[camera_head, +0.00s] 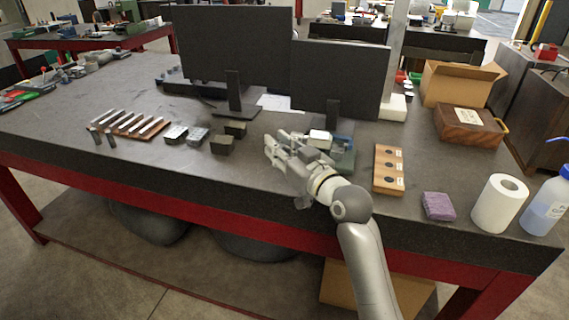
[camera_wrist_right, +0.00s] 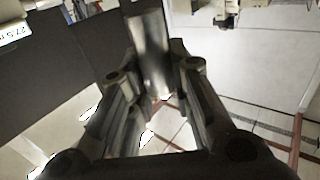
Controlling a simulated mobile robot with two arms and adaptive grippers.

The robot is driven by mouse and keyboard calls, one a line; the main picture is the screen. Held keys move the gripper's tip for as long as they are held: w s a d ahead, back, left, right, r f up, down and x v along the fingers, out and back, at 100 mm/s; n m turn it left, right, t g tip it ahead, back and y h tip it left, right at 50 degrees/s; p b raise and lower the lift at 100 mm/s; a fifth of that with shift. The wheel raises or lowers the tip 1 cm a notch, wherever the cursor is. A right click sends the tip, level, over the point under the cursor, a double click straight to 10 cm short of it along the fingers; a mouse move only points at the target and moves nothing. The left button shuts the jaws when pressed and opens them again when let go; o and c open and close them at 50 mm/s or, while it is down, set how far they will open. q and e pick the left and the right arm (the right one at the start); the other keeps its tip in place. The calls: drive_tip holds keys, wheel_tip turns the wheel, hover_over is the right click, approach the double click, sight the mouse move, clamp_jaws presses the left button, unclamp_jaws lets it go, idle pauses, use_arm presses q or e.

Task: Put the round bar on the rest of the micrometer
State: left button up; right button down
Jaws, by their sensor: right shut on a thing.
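My right gripper (camera_head: 280,146) is over the front part of the workbench, left of a green and blue device with a pale top. In the right wrist view its fingers (camera_wrist_right: 155,85) are shut on a shiny grey metal bar (camera_wrist_right: 150,45), the round bar, which points away from the camera. In the head view the bar is hard to make out. The green and blue device (camera_head: 344,158), probably the micrometer, stands beside the right wrist, partly hidden by it. Its rest cannot be made out. The bar is apart from this device. My left gripper is not in view.
Two dark monitors (camera_head: 340,80) stand behind the gripper. Several metal blocks (camera_head: 222,145) and a row of bars (camera_head: 130,123) lie to the left. A wooden block with dark holes (camera_head: 389,168), a purple sponge (camera_head: 438,206) and a paper roll (camera_head: 498,204) are to the right.

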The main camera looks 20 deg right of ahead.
drive_tip(key=w+d+f, duration=0.1)
drive_tip(key=w+f, duration=0.1)
drive_tip(key=w+d+f, duration=0.1)
drive_tip(key=w+f, duration=0.3)
drive_tip(key=shift+d, duration=0.4)
drive_tip(key=f, duration=0.3)
drive_tip(key=shift+w+d, duration=0.2)
drive_tip(key=shift+w, duration=0.2)
drive_tip(key=shift+f, duration=0.3)
drive_tip(key=shift+f+b, duration=0.3)
drive_tip(key=c, duration=1.3)
unclamp_jaws()
drive_tip(key=shift+r, duration=0.1)
